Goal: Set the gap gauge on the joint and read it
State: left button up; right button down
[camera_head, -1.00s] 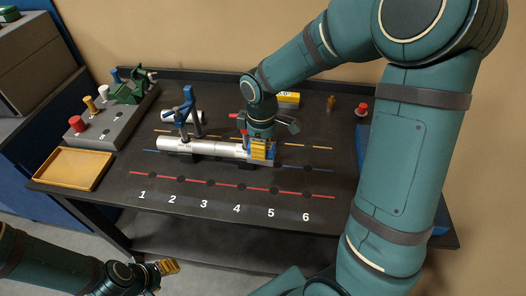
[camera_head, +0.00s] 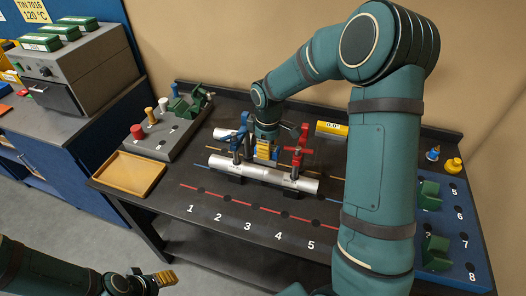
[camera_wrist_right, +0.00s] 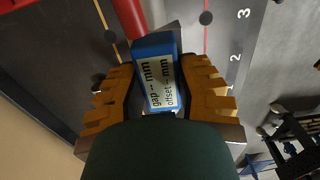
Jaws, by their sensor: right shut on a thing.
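My right gripper (camera_head: 264,154) is shut on the gap gauge (camera_wrist_right: 155,74), a blue block with a white label reading "gap -- mm" and "offset -- mm". In the head view the gripper is over the silver tube (camera_head: 222,163), between a blue clamp (camera_head: 236,146) and a red clamp (camera_head: 299,150). I cannot tell whether the gauge touches the tube, and the joint is hidden. The red clamp's arm (camera_wrist_right: 125,18) also shows in the wrist view. My left gripper (camera_head: 165,278) is low at the left, away from the table; its jaw state is unclear.
A yellow tray (camera_head: 128,192) lies at the table's left. Behind it is a grey rack (camera_head: 168,145) with coloured pegs. A blue numbered rack (camera_head: 465,262) with green blocks stands at the right. The front strip numbered 1 to 5 is clear.

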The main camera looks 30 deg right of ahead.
jog(key=shift+w+r, duration=0.15)
jog(key=shift+w, duration=0.25)
jog(key=shift+w+a, duration=0.1)
jog(key=shift+w, duration=0.25)
jog(key=shift+f, duration=0.4)
notch_tip(320, 180, down, 2)
jog(key=shift+f+b, duration=0.1)
jog(key=shift+b, duration=0.85)
jog(key=shift+f+b, duration=0.6)
jog(key=shift+f, duration=0.3)
jog(key=shift+f, duration=0.2)
jog(key=shift+f+b, duration=0.55)
jog(key=shift+s+f, duration=0.2)
jog(key=shift+f, duration=0.15)
